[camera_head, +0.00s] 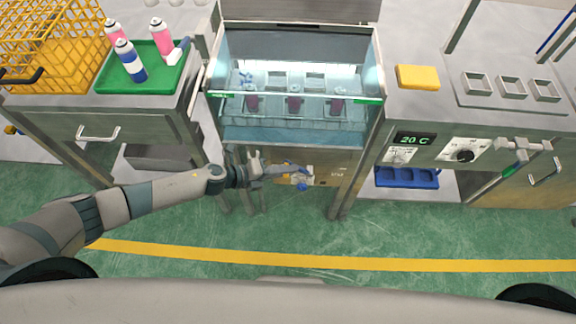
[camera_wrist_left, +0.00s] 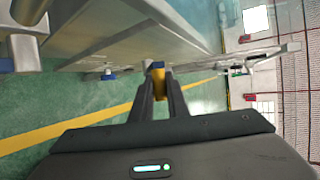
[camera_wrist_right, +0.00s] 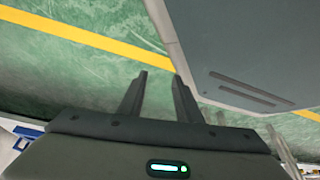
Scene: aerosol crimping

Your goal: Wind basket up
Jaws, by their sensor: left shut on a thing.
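The glass-walled tank (camera_head: 360,125) stands at the centre, lit blue. A basket (camera_head: 315,122) with square pockets sits low inside it, and 3 dark pink cans (camera_head: 294,103) stand in it. Below the tank is a brass-coloured panel (camera_head: 335,170) with a winding crank that has blue parts (camera_head: 302,187). My left gripper (camera_head: 284,171) is at this crank, shut on its yellow handle (camera_wrist_left: 158,76); the fingers partly hide it. My right gripper (camera_wrist_right: 160,78) shows only in its wrist view, open and empty above the green floor.
At left, a green tray (camera_head: 165,76) holds several spray cans beside a yellow wire crate (camera_head: 60,45). At right, a bench bears a yellow block (camera_head: 418,77), a 20 C display (camera_head: 414,139) and a dial (camera_head: 465,155). A blue tray (camera_head: 407,177) sits below.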

